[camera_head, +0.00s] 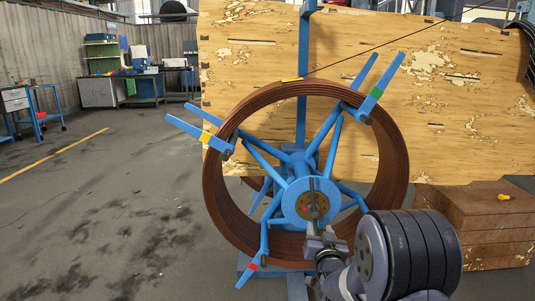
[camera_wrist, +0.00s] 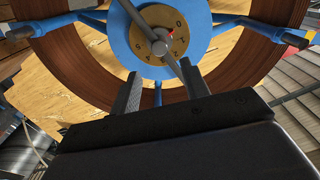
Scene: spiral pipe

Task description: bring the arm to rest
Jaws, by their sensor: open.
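My gripper (camera_head: 327,243) is in front of the lower part of the blue hub, low in the middle of the head view. In the wrist view my gripper (camera_wrist: 162,88) has its two dark fingers apart, with nothing seen between them. The blue hub (camera_head: 290,205) carries a round brass-coloured plate (camera_head: 303,206) with a grey bar handle (camera_head: 313,195) across it. The handle (camera_wrist: 138,18) also shows above the fingers in the wrist view. Its lower end comes close to the right finger; I cannot tell whether they touch.
A large brown coil of pipe (camera_head: 213,190) rings the hub on blue spokes. Blue arms with coloured bands stick out around it. A worn wooden panel (camera_head: 460,110) stands behind. A brown block stack (camera_head: 490,220) stands at right. The floor (camera_head: 90,220) at left is open.

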